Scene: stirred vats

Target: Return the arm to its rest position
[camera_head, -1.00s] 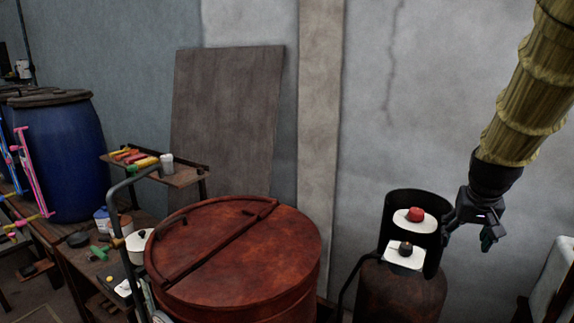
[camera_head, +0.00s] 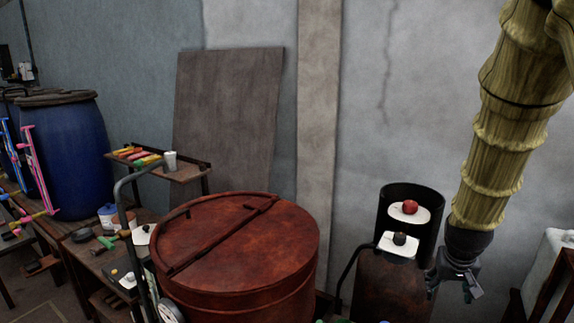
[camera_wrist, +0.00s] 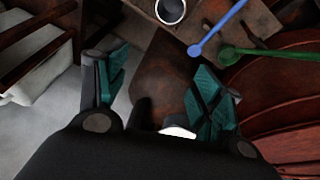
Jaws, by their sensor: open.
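My arm, in a ribbed yellow sleeve, hangs from the top right in the head view. My gripper (camera_head: 462,288) points down at the right, just right of a rusty cylinder (camera_head: 392,290) with a black open shell (camera_head: 428,232). In the wrist view my gripper (camera_wrist: 160,95) has its two green-padded fingers spread apart, with nothing held between them. The black shell's area carries two white plates, one with a red knob (camera_head: 410,206) and one with a dark knob (camera_head: 399,239).
A large rusty vat (camera_head: 235,255) with a lid stands in the middle. A blue barrel (camera_head: 70,155) and a cluttered bench are at the left. A pale box (camera_head: 552,265) stands at the far right. Blue (camera_wrist: 220,27) and green (camera_wrist: 265,53) long-handled tools show in the wrist view.

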